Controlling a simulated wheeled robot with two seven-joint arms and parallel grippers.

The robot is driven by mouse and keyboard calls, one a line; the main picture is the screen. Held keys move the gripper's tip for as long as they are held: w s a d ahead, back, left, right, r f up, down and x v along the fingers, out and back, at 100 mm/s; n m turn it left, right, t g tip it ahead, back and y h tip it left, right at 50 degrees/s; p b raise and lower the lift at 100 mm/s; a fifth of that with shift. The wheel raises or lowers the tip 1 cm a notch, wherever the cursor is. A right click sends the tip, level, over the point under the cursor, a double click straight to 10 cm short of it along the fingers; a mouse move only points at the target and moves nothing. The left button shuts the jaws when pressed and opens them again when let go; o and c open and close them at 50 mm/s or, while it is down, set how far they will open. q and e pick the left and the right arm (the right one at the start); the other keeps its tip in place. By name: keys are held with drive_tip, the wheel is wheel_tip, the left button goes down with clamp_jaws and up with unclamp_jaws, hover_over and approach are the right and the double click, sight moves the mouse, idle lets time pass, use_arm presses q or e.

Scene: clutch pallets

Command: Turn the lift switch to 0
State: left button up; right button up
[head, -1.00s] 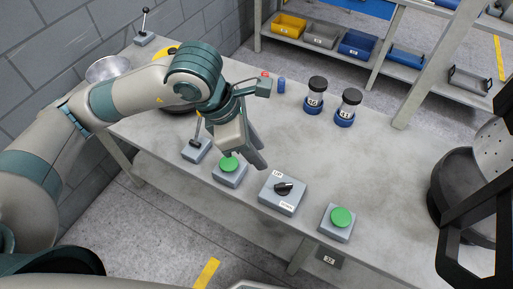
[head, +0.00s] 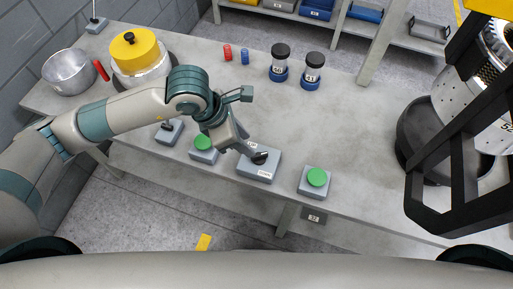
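The lift switch is a grey box (head: 247,174) with a black knob (head: 260,158) on top, near the front edge of the table, between two green push buttons. A white label shows on its front side; its writing is too small to read. My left gripper (head: 246,150) reaches down from the left, its fingertips right beside the knob's left side. The fingers overlap in this view, so I cannot tell whether they touch or grip the knob. They hide the box's upper left part. My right gripper is not in view.
Green buttons stand left (head: 203,143) and right (head: 317,177) of the switch, and a small lever box (head: 167,136) further left. Two labelled black-capped jars (head: 280,64) stand behind. A black frame (head: 440,150) and perforated white drum (head: 478,112) are at right. The tabletop centre is clear.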

sight(259, 154)
use_arm(q)
drive_tip(key=p+x, duration=0.2)
drive_tip(key=x, duration=0.6)
drive_tip(key=shift+f, duration=0.25)
drive_tip(key=shift+c, duration=0.3)
clamp_jaws()
drive_tip(key=m+g, duration=0.1)
drive_tip(key=m, duration=0.1)
drive_tip(key=shift+w+m, duration=0.15)
drive_tip(key=shift+m, duration=0.15)
drive_tip(key=m+g, duration=0.1)
drive_tip(key=m, duration=0.2)
drive_tip(key=shift+w+m+g, duration=0.1)
drive_tip(key=shift+m+g, duration=0.2)
drive_tip(key=shift+m, duration=0.1)
drive_tip(key=shift+c, duration=1.2)
unclamp_jaws()
drive_tip(key=o, duration=0.3)
